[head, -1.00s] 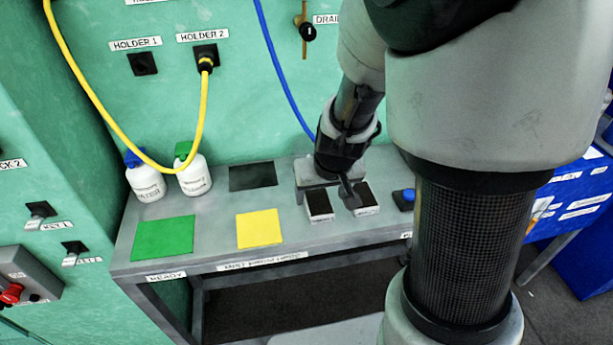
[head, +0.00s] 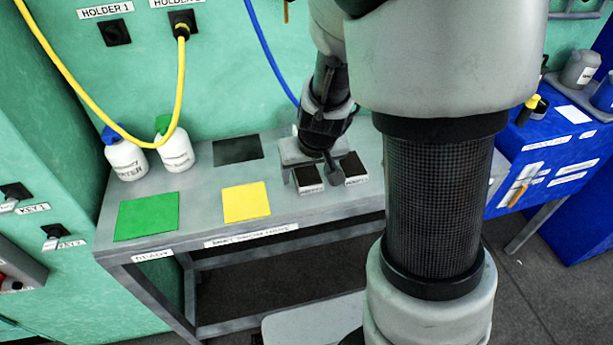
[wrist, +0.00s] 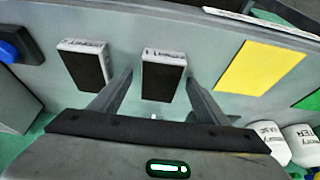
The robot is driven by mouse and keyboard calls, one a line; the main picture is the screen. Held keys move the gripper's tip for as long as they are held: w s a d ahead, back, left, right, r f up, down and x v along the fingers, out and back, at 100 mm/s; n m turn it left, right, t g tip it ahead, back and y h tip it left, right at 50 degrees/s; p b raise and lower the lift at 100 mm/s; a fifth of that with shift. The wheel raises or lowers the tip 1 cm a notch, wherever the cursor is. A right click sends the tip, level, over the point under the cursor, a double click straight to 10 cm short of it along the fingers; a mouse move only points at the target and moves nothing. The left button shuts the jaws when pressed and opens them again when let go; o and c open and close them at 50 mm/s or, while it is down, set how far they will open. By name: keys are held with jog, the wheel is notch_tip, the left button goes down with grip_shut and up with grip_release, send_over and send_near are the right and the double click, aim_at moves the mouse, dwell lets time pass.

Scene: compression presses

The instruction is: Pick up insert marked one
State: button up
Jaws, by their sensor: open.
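The insert marked one (wrist: 163,75) is a small block with a dark top and a white labelled edge, lying on the grey bench. In the head view it is the left of two inserts (head: 308,180). My gripper (wrist: 158,82) is open and empty, pointing down, with one finger on each side of this insert. A gap shows between each finger and the block. In the head view, my gripper (head: 312,172) is low over the bench and one finger stands between the two inserts. Whether the fingers reach the bench surface is unclear.
A second, similar insert (wrist: 84,66) lies close beside, just outside one finger. A yellow square (head: 245,202), a green square (head: 147,216) and a dark square (head: 237,150) mark the bench. Two white bottles (head: 174,150) stand at the back left. A blue button (wrist: 10,50) is beyond the second insert.

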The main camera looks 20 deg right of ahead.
jog(key=c, duration=1.5)
